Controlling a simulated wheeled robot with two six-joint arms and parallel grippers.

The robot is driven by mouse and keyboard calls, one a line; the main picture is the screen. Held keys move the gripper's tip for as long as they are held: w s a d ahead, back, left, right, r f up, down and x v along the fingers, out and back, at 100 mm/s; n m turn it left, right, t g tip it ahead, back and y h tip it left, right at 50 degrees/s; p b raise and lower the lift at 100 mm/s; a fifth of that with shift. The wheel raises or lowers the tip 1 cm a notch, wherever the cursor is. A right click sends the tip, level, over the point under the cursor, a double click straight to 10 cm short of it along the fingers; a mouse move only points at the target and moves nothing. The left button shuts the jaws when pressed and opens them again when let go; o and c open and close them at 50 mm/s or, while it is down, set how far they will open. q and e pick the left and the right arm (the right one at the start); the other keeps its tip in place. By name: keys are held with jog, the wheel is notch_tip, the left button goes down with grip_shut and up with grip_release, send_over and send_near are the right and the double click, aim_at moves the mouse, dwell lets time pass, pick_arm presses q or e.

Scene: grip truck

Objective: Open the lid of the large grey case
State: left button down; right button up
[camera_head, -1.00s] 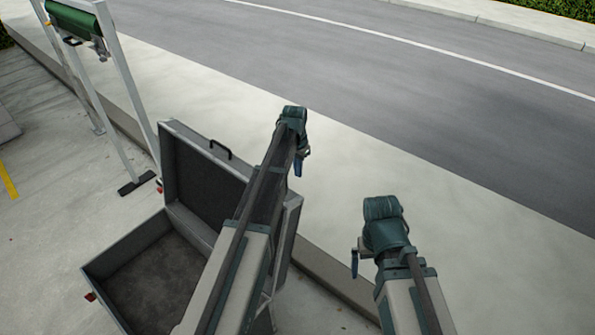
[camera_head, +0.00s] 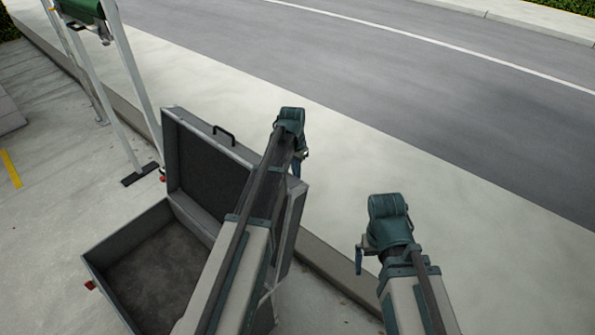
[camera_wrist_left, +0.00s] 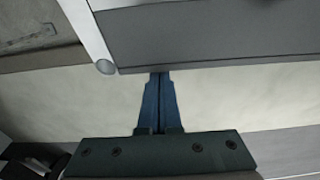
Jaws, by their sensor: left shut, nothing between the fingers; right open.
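The large grey case (camera_head: 112,246) stands on the pavement at lower left in the head view. Its lid (camera_head: 196,122) stands raised and its dark inside shows; the case looks empty where visible. My left arm crosses in front and hides part of the case and lid. My left gripper (camera_head: 297,170) is beyond the lid, its blue fingers pointing down. In the left wrist view its fingers (camera_wrist_left: 160,77) are shut together with nothing between them, and a grey panel, probably the lid, fills the top. My right gripper (camera_head: 359,268) is open and empty, right of the case.
A metal stand with a green roll (camera_head: 84,10) is behind the case at upper left, its foot (camera_head: 140,174) near the lid. A kerb (camera_head: 335,268) runs behind the case. Pale pavement (camera_head: 480,235) and the road (camera_head: 400,80) beyond are clear.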

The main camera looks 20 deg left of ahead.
pick_arm(q)
jog(key=s+a+r+t+h+p, duration=0.1)
jog(key=s+a+r+t+p, duration=0.1)
jog(key=s, duration=0.7)
jog(key=shift+s+a+r+p, duration=0.35)
jog(key=shift+a+r, duration=0.5)
jog(key=shift+a, duration=0.15)
jog(key=shift+w, duration=0.1)
jog(key=w, duration=0.1)
jog(key=w+d, duration=0.1)
jog(key=w, duration=0.1)
jog(key=shift+w+d+f, duration=0.15)
jog(key=shift+w+d, duration=0.05)
jog(key=shift+w, duration=0.1)
jog(key=p+v, duration=0.9)
jog(key=v, duration=0.1)
jog(key=shift+s, duration=0.15)
